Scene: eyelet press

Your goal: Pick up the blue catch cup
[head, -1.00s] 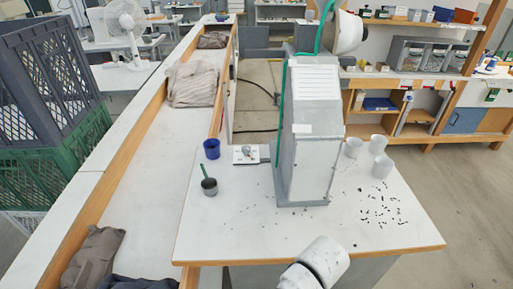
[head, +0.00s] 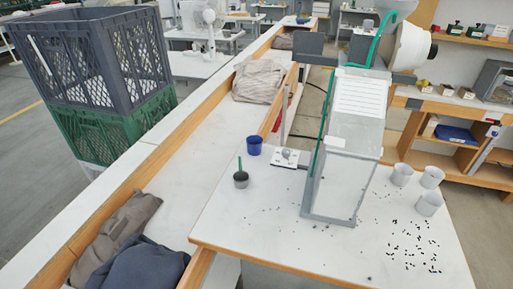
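The blue catch cup (head: 254,145) stands upright on the white table, near its left edge and left of the grey press. It looks small and dark blue, with its open top facing up. A dark grey cup (head: 241,179) with a green handle sticking out stands just in front of it. My gripper is not in view.
The press (head: 342,185) stands mid-table, with a small white plate (head: 287,160) beside it. White cups (head: 402,174) and scattered dark bits are on the right. A wood-edged trough (head: 195,130) holding cloth runs along the left. The table's front left is mostly clear.

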